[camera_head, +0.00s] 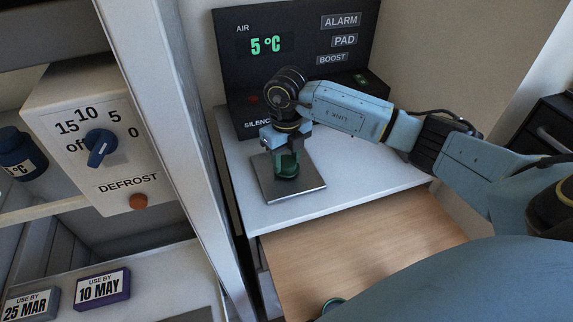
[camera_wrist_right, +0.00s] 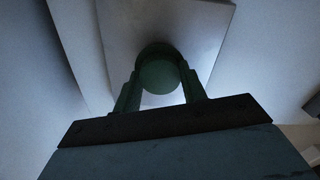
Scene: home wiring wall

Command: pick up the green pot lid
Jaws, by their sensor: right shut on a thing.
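My right gripper (camera_head: 285,152) points down over a square metal plate (camera_head: 305,186) on the white worktop. It is shut on a small round dark green thing, which I take for the green pot lid (camera_head: 287,170). In the right wrist view the round green lid (camera_wrist_right: 158,70) sits between the two fingers (camera_wrist_right: 160,88), with the plate (camera_wrist_right: 110,30) behind it. I cannot tell whether it touches the plate or whether a pot is under it. My left gripper is not in view.
A black panel (camera_head: 300,25) reading 5 °C stands behind the worktop (camera_head: 372,170). A shelf unit with a defrost dial (camera_head: 100,147) and date blocks (camera_head: 102,290) stands left.

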